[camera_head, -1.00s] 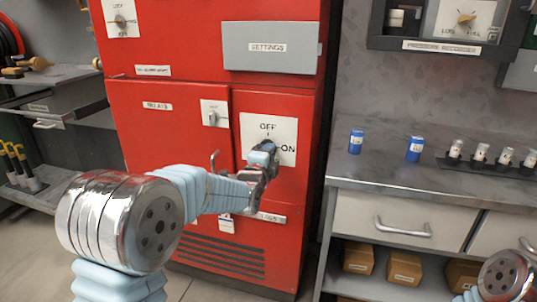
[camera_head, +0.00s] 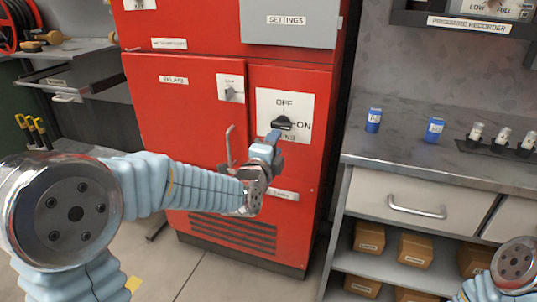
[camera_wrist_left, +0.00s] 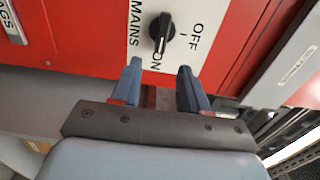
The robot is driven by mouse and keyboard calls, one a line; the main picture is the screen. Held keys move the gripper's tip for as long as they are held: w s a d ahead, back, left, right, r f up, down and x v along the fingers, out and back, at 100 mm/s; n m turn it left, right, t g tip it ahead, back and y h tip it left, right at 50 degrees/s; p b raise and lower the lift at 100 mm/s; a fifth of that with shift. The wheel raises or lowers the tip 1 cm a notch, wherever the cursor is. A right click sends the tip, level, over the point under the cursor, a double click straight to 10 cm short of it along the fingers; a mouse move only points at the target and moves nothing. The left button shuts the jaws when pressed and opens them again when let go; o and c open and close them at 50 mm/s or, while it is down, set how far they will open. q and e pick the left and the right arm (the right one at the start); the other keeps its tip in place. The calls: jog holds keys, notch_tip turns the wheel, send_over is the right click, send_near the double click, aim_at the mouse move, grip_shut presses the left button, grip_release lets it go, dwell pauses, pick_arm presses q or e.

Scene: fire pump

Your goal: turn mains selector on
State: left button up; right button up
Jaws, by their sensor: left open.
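The mains selector is a black knob (camera_head: 283,122) on a white plate (camera_head: 264,106) marked OFF and ON, on the red cabinet. Its long axis lies along the line to the ON mark. It also shows in the left wrist view as a black knob (camera_wrist_left: 161,36), lined up with ON and turned away from OFF. My left gripper (camera_head: 269,145) is just below and left of the knob in the head view. In the left wrist view its two blue fingers (camera_wrist_left: 159,72) are apart with nothing between them, short of the knob. My right gripper is out of view.
A curved handle (camera_head: 229,147) sticks out of the cabinet left of my left gripper. A small switch (camera_head: 232,90) is above it. The grey counter (camera_head: 400,155) at the right holds blue cans (camera_head: 434,130) and a rack of small jars.

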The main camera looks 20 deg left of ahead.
pick_arm(q)
jog(key=s, duration=0.5)
jog(key=shift+a, duration=0.1)
jog(key=s+d+f+n+g, duration=0.1)
jog(key=f+n+g, duration=0.2)
jog(key=f, duration=0.7)
jog(key=s+d+f+n+g+h, duration=0.1)
jog(key=s+f+n+g, duration=0.15)
jog(key=f, duration=0.65)
jog(key=s+d+f+n+g, duration=0.1)
jog(key=f+n+g, duration=0.2)
jog(key=f, duration=0.7)
jog(key=s+d+f+n+g+h, duration=0.1)
jog(key=s+f+n+g, duration=0.3)
jog(key=s+f, duration=0.5)
jog(key=s+d+f+n+g+h, duration=0.1)
jog(key=s+d+f+n+g, duration=0.3)
jog(key=s+f+n, duration=0.3)
jog(key=s+f+g, duration=0.1)
jog(key=s+f, duration=0.1)
jog(key=s, duration=0.2)
jog(key=shift+f+h, duration=0.2)
jog(key=shift+h, duration=0.1)
jog(key=shift+w+n, duration=0.1)
jog(key=shift+n, duration=0.15)
